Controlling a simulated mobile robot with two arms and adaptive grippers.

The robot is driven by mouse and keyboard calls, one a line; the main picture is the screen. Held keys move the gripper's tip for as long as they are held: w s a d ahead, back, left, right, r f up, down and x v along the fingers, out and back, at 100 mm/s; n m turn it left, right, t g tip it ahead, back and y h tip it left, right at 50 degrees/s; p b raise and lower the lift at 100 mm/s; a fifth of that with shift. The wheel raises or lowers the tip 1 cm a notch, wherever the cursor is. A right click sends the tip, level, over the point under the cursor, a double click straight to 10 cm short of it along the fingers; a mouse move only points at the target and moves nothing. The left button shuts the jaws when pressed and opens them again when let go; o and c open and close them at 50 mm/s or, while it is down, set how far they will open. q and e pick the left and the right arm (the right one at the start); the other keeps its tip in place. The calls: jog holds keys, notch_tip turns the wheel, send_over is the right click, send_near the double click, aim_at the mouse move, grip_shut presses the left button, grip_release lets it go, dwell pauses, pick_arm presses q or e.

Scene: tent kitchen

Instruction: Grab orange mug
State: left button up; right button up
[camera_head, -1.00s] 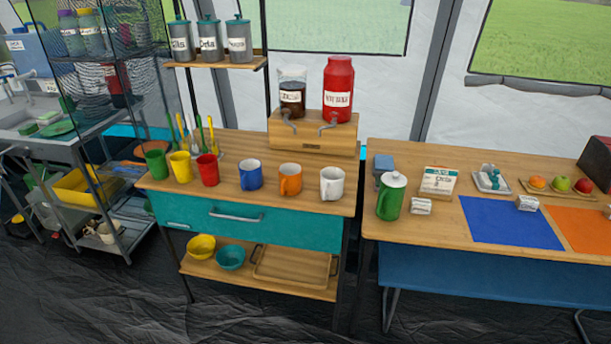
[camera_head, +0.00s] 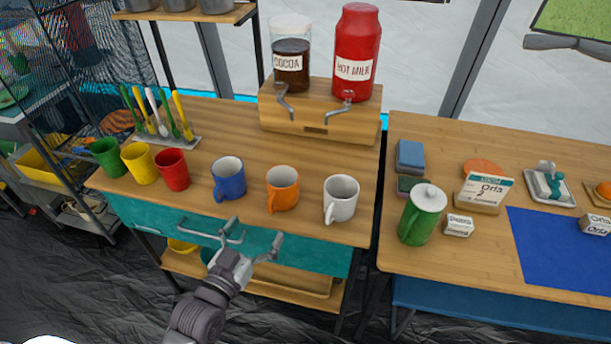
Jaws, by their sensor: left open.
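The orange mug (camera_head: 284,187) stands upright on the wooden counter (camera_head: 222,122), in a row of mugs, with its handle toward me and slightly left. The blue mug (camera_head: 230,177) is to its left and the white mug (camera_head: 342,197) to its right, both apart from it. My left gripper (camera_head: 252,242) comes up from the bottom, with its fingers spread open and empty. In the picture it is below and left of the orange mug, in front of the teal drawer, and does not touch the mug. My right gripper is not in view.
Red (camera_head: 173,169), yellow (camera_head: 139,162) and green (camera_head: 108,157) mugs stand farther left. A wooden dispenser stand (camera_head: 320,121) holds cocoa and hot milk jars behind. The drawer handle (camera_head: 205,233) sticks out near my gripper. A second table (camera_head: 470,262) with a green pitcher is at right.

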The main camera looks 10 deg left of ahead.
aim_at(271, 206)
pick_arm(q)
jog(key=w+b, duration=0.1)
jog(key=w, duration=0.1)
jog(key=w+d, duration=0.1)
jog(key=w, duration=0.2)
jog(key=w+b, duration=0.1)
jog(key=w, duration=0.1)
jog(key=shift+w+d+r+b, duration=0.15)
jog(key=shift+w+d+b, duration=0.1)
jog(key=shift+w+b, duration=0.4)
jog(key=shift+w, duration=0.1)
jog(key=w+b, duration=0.1)
jog(key=w, duration=0.1)
jog(key=w+b, duration=0.1)
jog(key=shift+w+d, duration=0.2)
jog(key=shift+w, duration=0.2)
jog(key=shift+w+d+r, duration=0.1)
jog(key=shift+w, duration=0.35)
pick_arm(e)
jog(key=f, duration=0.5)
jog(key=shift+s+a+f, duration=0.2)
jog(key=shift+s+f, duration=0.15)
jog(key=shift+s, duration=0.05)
pick_arm(q)
jog(key=shift+s+r, duration=0.1)
jog(key=c, duration=1.1)
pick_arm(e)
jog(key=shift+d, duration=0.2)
